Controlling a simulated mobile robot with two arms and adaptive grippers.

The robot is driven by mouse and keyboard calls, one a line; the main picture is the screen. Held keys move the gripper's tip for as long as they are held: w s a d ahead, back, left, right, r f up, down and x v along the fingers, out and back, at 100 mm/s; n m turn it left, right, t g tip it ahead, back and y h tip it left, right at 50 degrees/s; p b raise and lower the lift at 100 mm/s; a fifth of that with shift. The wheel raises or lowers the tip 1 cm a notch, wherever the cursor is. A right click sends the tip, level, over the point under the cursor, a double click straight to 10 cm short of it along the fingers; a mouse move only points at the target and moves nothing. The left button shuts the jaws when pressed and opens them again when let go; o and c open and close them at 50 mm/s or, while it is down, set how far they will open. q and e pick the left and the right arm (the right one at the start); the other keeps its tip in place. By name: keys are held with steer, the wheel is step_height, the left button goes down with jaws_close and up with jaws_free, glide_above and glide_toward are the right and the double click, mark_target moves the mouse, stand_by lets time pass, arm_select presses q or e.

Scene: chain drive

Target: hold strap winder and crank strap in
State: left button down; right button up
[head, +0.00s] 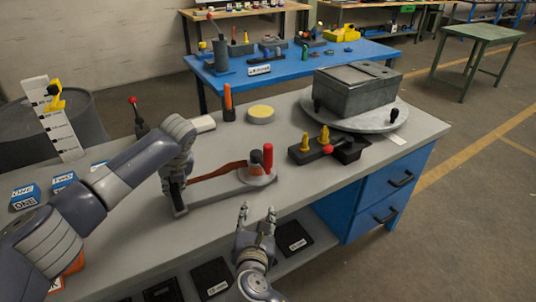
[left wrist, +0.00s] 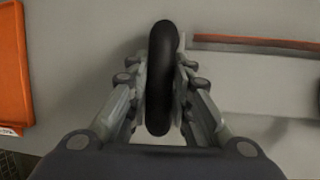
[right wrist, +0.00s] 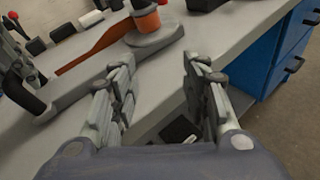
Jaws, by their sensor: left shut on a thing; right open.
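The strap winder (head: 225,192) is a grey base on the bench, with an orange-brown strap (head: 215,172) running to a round drum. An upright red crank handle (head: 267,157) stands on the drum. My left gripper (head: 178,170) is shut on the black upright grip (left wrist: 161,80) at the base's left end. The strap also shows in the left wrist view (left wrist: 250,42). My right gripper (head: 257,212) is open and empty, at the bench's front edge, in front of and apart from the drum. In the right wrist view, the drum and crank (right wrist: 148,25) lie beyond its fingers.
A black block with yellow knobs and a red knob (head: 328,150) is right of the winder. Behind stand an orange post (head: 228,102), a yellow disc (head: 261,114) and a grey box (head: 358,92) on a turntable. Bench space in front of the drum is clear.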

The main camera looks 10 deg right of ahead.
mark_target(267, 158)
step_height(267, 158, up, 9)
steer(key=w+d+n+t+h, duration=0.1)
steer(key=w+d+t+h, duration=0.1)
steer(key=h, duration=0.1)
steer(key=x, duration=1.1)
steer(key=shift+w+a+r, duration=0.15)
steer(key=shift+w+r, duration=0.1)
steer(key=shift+w, duration=0.25)
jaws_close()
